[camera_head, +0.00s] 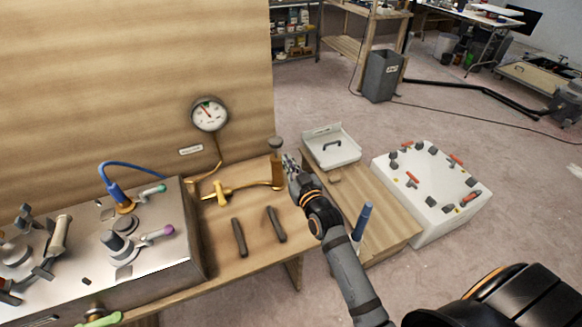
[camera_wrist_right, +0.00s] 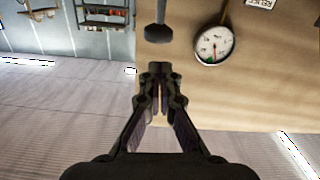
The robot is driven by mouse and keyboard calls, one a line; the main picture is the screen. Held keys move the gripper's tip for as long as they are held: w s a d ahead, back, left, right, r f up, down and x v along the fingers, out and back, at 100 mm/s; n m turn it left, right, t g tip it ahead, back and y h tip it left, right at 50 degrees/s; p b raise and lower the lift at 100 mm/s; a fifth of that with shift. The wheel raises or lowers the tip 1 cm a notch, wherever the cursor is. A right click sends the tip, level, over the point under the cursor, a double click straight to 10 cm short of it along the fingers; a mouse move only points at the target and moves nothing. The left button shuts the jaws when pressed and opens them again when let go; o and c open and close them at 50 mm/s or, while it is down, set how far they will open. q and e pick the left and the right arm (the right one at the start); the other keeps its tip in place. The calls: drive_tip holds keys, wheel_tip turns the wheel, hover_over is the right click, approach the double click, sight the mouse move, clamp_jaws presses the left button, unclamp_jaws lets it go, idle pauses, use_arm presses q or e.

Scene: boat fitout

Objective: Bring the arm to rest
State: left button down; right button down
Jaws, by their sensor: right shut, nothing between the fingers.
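My right arm comes in from the lower right in the head view. Its gripper (camera_head: 291,165) is just right of the dark-capped post at the bench's right end. In the right wrist view my right gripper (camera_wrist_right: 160,72) has its fingers together with nothing between them. The dark knob (camera_wrist_right: 157,33) of the post is just beyond the fingertips there; the same knob (camera_head: 276,143) shows in the head view. I cannot tell whether they touch. My left gripper is not in view.
A round gauge (camera_head: 209,114) is on the wooden panel. A brass valve pipe (camera_head: 240,188) and two dark-handled tools (camera_head: 239,237) lie on the bench. A white tray (camera_head: 331,157) and a white box with red levers (camera_head: 425,205) stand to the right.

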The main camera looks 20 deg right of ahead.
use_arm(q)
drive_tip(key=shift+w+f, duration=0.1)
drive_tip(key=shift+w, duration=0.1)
use_arm(e)
drive_tip(key=shift+s+r, duration=0.15)
drive_tip(key=shift+s, duration=0.9)
